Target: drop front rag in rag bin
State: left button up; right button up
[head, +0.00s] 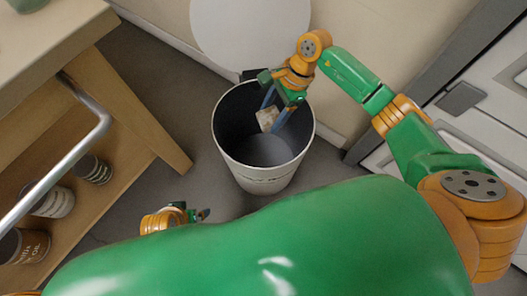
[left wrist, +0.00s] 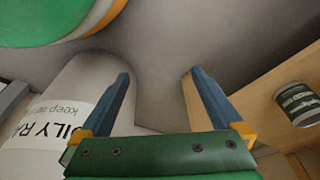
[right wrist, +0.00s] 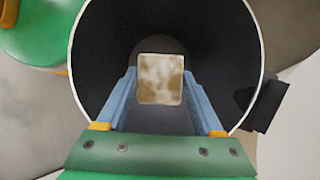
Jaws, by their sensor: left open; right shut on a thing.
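The rag bin (head: 262,180) is a tall white can with a dark inside and an open top, standing on the floor with its lid (head: 250,30) tilted up behind it. My right gripper (head: 277,118) reaches down into the bin's mouth. It is shut on a small whitish, brown-stained rag (head: 267,118), which also shows between its blue fingers in the right wrist view (right wrist: 160,80). The rag hangs inside the rim, above the bin's bottom. My left gripper (left wrist: 157,85) is open and empty, low beside the bin, whose label shows in the left wrist view (left wrist: 60,115).
A wooden bench (head: 130,110) with a metal rail (head: 75,150) stands at left, with several cans (head: 93,170) on its lower shelf. Grey-white cabinets (head: 470,110) stand at right. A wall is behind the bin. Some grey floor is clear between bench and bin.

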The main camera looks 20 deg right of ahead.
pick_arm(q)
jog(key=shift+r, duration=0.6)
pick_arm(e)
jog(key=shift+f, duration=0.3)
jog(key=o, duration=1.2)
jog(key=shift+r, duration=0.15)
jog(key=p+v, duration=0.2)
jog(key=v, duration=0.4)
jog(key=shift+d+r, duration=0.1)
jog(key=shift+r, duration=0.05)
pick_arm(q)
jog(key=f, duration=0.2)
jog(key=s+f, duration=0.1)
jog(key=f, duration=0.1)
jog(key=shift+s+a+f, duration=0.1)
pick_arm(e)
jog(key=shift+d+r, duration=0.1)
jog(key=shift+r, duration=0.15)
